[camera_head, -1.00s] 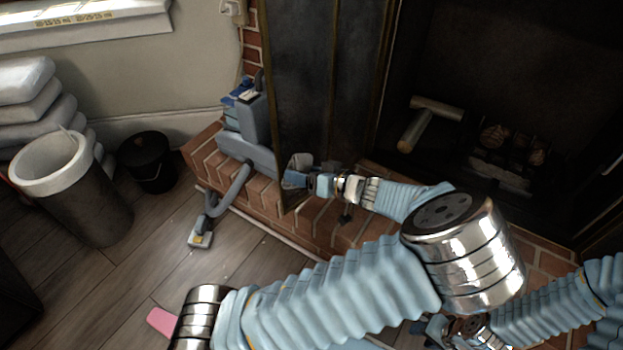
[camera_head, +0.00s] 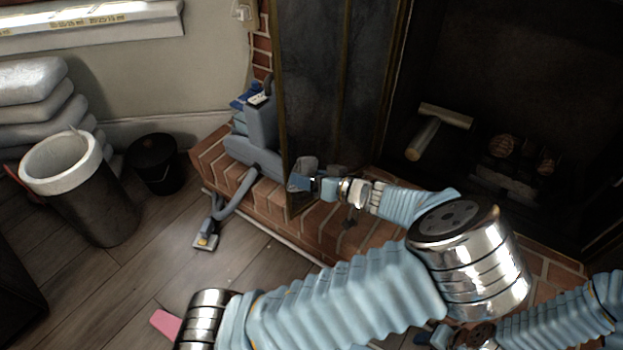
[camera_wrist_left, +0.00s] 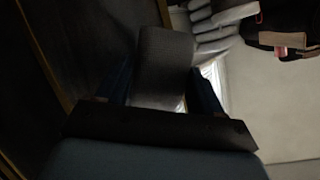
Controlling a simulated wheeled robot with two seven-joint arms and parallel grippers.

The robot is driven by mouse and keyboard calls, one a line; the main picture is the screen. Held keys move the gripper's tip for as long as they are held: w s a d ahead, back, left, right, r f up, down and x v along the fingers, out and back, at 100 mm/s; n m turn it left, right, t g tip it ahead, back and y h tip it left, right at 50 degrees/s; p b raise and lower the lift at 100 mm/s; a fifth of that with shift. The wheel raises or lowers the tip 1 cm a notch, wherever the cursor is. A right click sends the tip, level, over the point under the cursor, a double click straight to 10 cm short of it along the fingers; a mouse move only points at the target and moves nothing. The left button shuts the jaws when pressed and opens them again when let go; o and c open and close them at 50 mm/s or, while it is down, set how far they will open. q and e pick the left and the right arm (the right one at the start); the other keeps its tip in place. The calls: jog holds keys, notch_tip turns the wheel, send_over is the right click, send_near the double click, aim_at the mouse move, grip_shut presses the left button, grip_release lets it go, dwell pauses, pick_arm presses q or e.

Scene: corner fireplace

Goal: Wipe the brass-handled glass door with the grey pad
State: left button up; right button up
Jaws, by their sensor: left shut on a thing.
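The glass door (camera_head: 316,95) stands swung open, a tall dark smudged pane in a brass-coloured frame. My left gripper (camera_head: 304,180) is at its lower part, near the bottom left edge. It is shut on the grey pad (camera_head: 307,163). The pad also shows in the left wrist view (camera_wrist_left: 165,65), between the two dark blue fingers, beside the dark pane. I cannot tell whether the pad touches the glass. The door's brass handle is not clearly visible. My right gripper (camera_head: 438,335) is low at the picture's bottom, partly hidden, its jaws unclear.
A grey-blue vacuum cleaner (camera_head: 262,130) stands on the brick hearth (camera_head: 258,205) left of the door. A log-like T-shaped piece (camera_head: 425,138) lies in the dark firebox. A black bucket (camera_head: 156,165) and tall bin (camera_head: 85,205) stand left.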

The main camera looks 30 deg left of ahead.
pick_arm(q)
jog(key=shift+w+a, duration=0.2)
jog(key=shift+a, duration=0.35)
